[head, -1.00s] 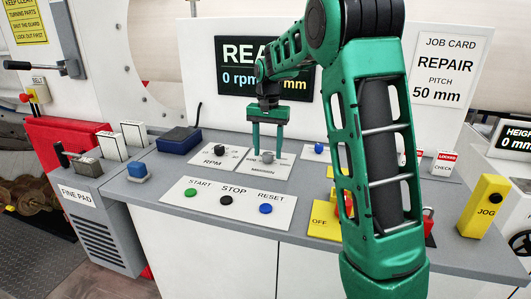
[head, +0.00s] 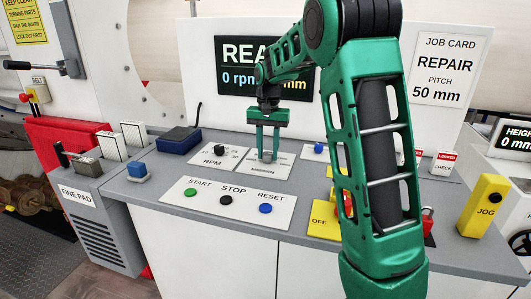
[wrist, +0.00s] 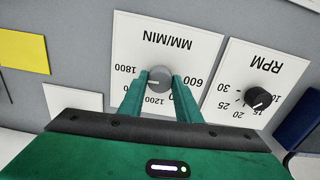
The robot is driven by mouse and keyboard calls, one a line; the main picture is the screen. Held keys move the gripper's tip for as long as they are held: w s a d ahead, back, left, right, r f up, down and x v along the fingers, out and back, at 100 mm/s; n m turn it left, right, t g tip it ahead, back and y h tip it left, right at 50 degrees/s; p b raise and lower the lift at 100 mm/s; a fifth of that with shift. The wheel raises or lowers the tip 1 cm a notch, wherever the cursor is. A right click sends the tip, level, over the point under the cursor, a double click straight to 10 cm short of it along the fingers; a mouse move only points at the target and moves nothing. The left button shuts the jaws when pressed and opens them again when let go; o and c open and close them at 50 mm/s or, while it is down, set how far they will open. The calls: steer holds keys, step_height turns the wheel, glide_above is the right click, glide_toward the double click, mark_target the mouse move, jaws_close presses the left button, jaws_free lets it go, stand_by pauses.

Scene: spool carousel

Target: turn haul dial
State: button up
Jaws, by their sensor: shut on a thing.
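The haul dial is a grey round knob (wrist: 160,77) on a white plate marked MM/MIN (wrist: 168,40) in the wrist view, with 600, 1200 and 1800 readable around it. In the head view the knob (head: 267,155) shows small between the fingertips on the console. My gripper (wrist: 160,82) points down at the plate and is shut on the knob, one green finger on each side. In the head view my gripper (head: 268,153) stands upright over that plate. The fingers hide part of the scale, and the knob's exact setting is hard to read.
A black RPM knob (wrist: 258,97) sits on the neighbouring plate, close to one finger. START, STOP and RESET buttons (head: 227,199) lie in front on the console. The display (head: 235,75) behind reads 0 rpm and is partly covered by my arm.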

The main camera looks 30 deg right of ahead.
mark_target(268, 153)
steer(key=n, duration=0.5)
steer(key=shift+a, duration=0.1)
steer(key=shift+w+n, duration=0.1)
steer(key=shift+n, duration=1.4)
steer(key=shift+r, duration=0.1)
steer(key=o, duration=1.1)
steer(key=shift+c, duration=0.2)
step_height(268, 153, up, 11)
steer(key=shift+f, duration=0.2)
